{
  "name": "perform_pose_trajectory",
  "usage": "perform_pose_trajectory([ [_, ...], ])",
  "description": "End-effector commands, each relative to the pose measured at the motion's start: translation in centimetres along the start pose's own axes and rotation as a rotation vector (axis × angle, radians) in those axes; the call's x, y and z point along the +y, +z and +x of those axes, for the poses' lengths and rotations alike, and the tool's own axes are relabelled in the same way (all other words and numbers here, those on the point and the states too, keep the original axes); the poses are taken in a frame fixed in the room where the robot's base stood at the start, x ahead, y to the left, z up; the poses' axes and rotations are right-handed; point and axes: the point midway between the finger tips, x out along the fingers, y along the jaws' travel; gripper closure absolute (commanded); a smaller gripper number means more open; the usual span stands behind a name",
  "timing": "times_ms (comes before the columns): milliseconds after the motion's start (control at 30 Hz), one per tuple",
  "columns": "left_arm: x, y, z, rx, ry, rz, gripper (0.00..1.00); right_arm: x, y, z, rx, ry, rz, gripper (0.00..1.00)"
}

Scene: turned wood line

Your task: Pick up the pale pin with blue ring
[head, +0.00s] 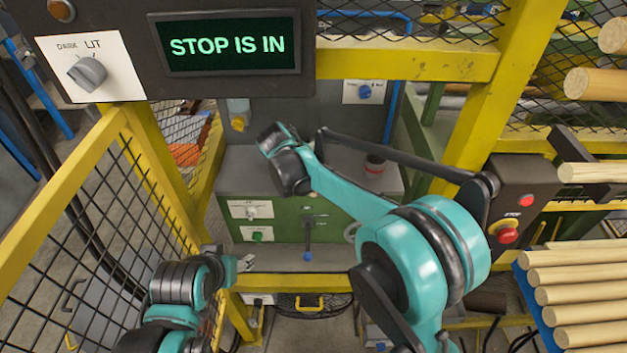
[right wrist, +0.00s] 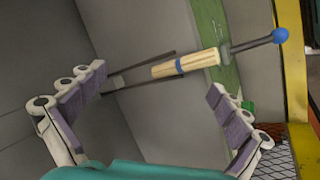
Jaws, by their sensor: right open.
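I cannot make out the pin in the head view. My right gripper (right wrist: 157,82) is open and empty, its two padded fingers spread to either side, with the pin beyond and between them, apart from both. In the head view its fingers are hidden by my right wrist. My left gripper (head: 243,263) is low left, by the yellow rail; its finger opening is unclear.
A green and grey machine (head: 285,200) stands ahead, with a blue-handled lever (head: 308,240). Yellow mesh fencing (head: 75,185) flanks the left. A control box with a red button (head: 507,235) and stacked pale rods (head: 570,290) are on the right. The display (head: 228,46) reads "STOP IS IN".

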Motion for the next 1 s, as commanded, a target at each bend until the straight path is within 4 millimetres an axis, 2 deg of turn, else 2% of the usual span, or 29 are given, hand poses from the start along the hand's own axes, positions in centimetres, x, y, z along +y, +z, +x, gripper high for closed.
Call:
perform_pose_trajectory([
  [33,0.0,-0.4,-0.5,0.000,0.000,0.000,0.44,0.6,-1.0,-0.6,-0.057,-0.053,-0.111,0.00],
  [100,0.0,-0.7,-0.9,0.000,0.000,0.000,0.44,0.8,-1.8,-1.6,-0.128,-0.148,-0.291,0.00],
  [200,0.0,-0.9,-1.3,0.000,0.000,0.000,0.44,0.9,-2.2,-3.2,-0.193,-0.280,-0.507,0.00],
  [300,0.0,-1.1,-1.5,0.000,0.000,0.000,0.44,0.8,-2.2,-4.5,-0.220,-0.377,-0.651,0.00],
  [400,0.0,-1.1,-1.6,0.000,0.000,0.000,0.44,0.6,-2.1,-5.0,-0.227,-0.428,-0.724,0.00],
  [767,0.0,-0.5,-0.7,0.000,0.000,0.000,0.44,-0.5,-0.9,-2.0,-0.229,-0.440,-0.743,0.00],
  [1000,0.0,0.2,0.3,0.000,0.000,0.000,0.44,-1.4,0.4,1.4,-0.228,-0.438,-0.741,0.00],
])
